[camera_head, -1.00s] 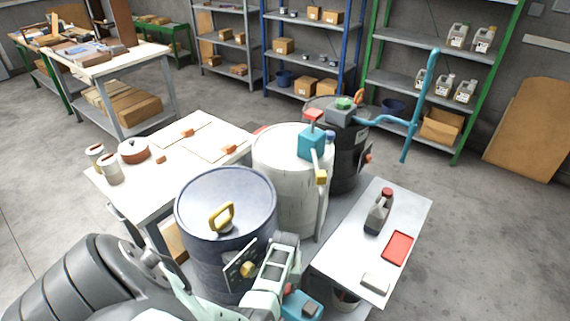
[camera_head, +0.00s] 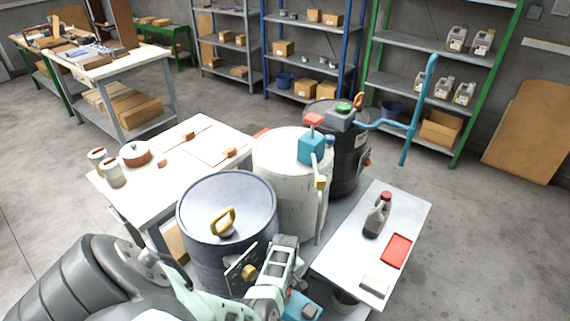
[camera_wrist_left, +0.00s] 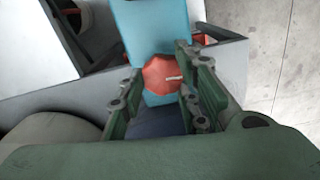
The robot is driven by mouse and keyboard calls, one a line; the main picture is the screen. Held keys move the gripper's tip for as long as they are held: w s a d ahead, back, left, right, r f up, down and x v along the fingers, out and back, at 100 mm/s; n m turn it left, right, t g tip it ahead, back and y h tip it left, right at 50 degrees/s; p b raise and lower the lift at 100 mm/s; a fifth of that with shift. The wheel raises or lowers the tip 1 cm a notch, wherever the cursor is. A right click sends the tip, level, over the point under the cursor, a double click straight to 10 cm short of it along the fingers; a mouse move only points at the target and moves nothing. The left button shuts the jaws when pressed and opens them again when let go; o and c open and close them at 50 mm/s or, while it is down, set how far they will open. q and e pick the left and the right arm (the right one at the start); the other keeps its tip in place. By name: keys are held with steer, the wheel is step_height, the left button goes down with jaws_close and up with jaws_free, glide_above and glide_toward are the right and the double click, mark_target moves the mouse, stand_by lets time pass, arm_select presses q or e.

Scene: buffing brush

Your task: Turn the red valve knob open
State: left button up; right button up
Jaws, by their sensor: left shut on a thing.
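The red valve knob (camera_wrist_left: 160,74) is a faceted red piece with a pale mark, set on a light-blue body (camera_wrist_left: 148,28) in the left wrist view. My left gripper (camera_wrist_left: 157,88) has its dark green fingers on both sides of the knob and is shut on it. In the head view my left gripper (camera_head: 284,252) is at the lower middle, in front of the blue drum, with part of a blue body (camera_head: 303,306) beside it. The knob is hidden there. My right gripper is not in view.
A blue drum (camera_head: 215,195), a white drum (camera_head: 285,180) with a teal, red-topped pump (camera_head: 312,145) and a dark drum (camera_head: 345,178) stand close behind the gripper. A white table (camera_head: 405,215) with a bottle (camera_head: 377,216) and red tray (camera_head: 396,251) is at right. Open floor lies beyond it.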

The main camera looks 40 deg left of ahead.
arm_select(q)
steer(key=shift+w+d+r+n, duration=0.15)
steer(key=shift+w+n, duration=0.15)
steer(key=shift+n, duration=0.3)
steer(key=o, duration=1.1)
steer(key=shift+w, duration=0.1)
steer(key=shift+s, duration=0.25)
step_height(320, 180, up, 12)
steer(key=shift+f, duration=0.1)
stand_by(0.5)
